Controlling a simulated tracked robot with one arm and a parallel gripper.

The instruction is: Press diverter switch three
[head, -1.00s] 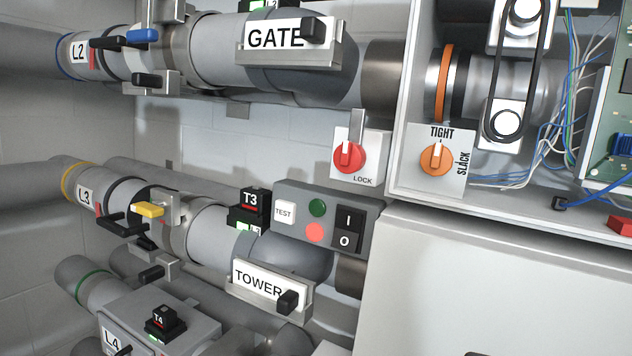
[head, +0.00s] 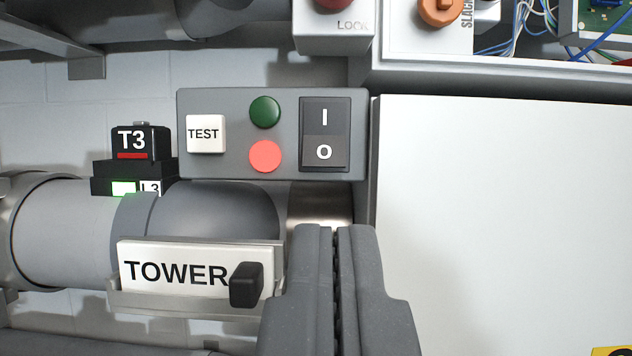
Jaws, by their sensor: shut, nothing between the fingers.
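No label in view reads "diverter". The pipe line with the T3 block (head: 140,143) and a small L3 tag (head: 150,187) runs at left. A grey control box (head: 272,96) above it carries a white TEST button (head: 205,134), a green button (head: 265,112), a lit-looking red button (head: 265,156) and a black I/O rocker switch (head: 324,134). A white TOWER plate (head: 170,270) with a black knob (head: 246,285) at its right end sits below. My gripper (head: 334,232) is shut and empty, its tips below the rocker in the picture and right of the TOWER plate.
A large white panel (head: 500,220) fills the right side. Above the control box are the LOCK plate (head: 333,35) with its red knob and an orange knob (head: 440,10). Blue and white wires (head: 520,45) and a green circuit board (head: 610,20) show at top right.

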